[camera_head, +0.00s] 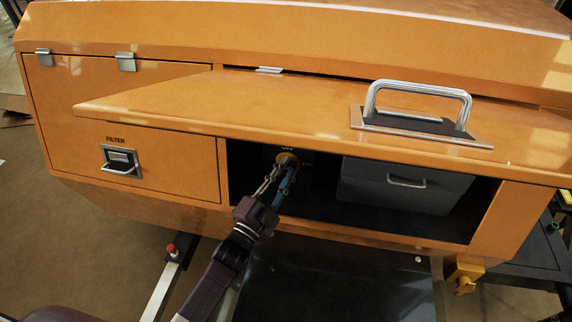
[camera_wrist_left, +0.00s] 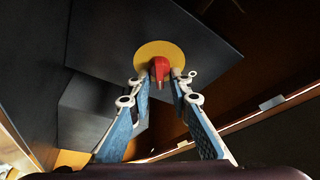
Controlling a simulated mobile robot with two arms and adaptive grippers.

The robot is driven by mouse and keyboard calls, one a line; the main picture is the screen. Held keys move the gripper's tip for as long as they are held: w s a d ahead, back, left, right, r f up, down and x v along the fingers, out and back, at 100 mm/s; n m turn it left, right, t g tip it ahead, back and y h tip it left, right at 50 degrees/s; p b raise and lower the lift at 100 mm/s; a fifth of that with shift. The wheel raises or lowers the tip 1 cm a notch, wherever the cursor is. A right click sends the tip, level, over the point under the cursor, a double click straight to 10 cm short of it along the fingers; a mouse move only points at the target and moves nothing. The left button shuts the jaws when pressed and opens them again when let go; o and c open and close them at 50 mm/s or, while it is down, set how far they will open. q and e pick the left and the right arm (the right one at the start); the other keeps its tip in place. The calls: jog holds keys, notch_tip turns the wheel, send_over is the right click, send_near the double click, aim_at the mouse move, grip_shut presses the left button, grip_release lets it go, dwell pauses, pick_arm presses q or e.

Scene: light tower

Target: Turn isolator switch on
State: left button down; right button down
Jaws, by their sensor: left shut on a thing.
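The isolator switch has a red handle (camera_wrist_left: 160,70) on a round yellow plate (camera_wrist_left: 176,52), mounted on a dark box (camera_wrist_left: 110,35) inside the open compartment. In the head view the yellow plate (camera_head: 287,160) shows just past my fingertips, with parts of "OFF" and "ON" lettering near it. My left gripper (camera_head: 283,172) reaches into the compartment from below. In the left wrist view its fingertips (camera_wrist_left: 160,77) are closed around the red handle, one on each side. The handle points down toward the gripper in that view. My right gripper is not in view.
The orange hatch panel (camera_head: 250,105) is raised above the opening, with a metal handle (camera_head: 418,95) on top. A grey box (camera_head: 405,187) sits in the compartment to the right. A filter door (camera_head: 130,165) is at the left.

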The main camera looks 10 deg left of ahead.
pick_arm(q)
jog(key=shift+d+f+m+g+p, duration=0.1)
jog(key=shift+m+g+p, duration=0.85)
jog(key=shift+m, duration=0.9)
jog(key=shift+f+m+g+p, duration=0.1)
jog(key=shift+m+g+p, duration=0.45)
jog(key=shift+m+p, duration=1)
jog(key=shift+m, duration=0.4)
jog(key=shift+b, duration=0.3)
jog(key=c, duration=2.1)
grip_release()
jog(key=shift+s, duration=0.15)
jog(key=v, duration=1.2)
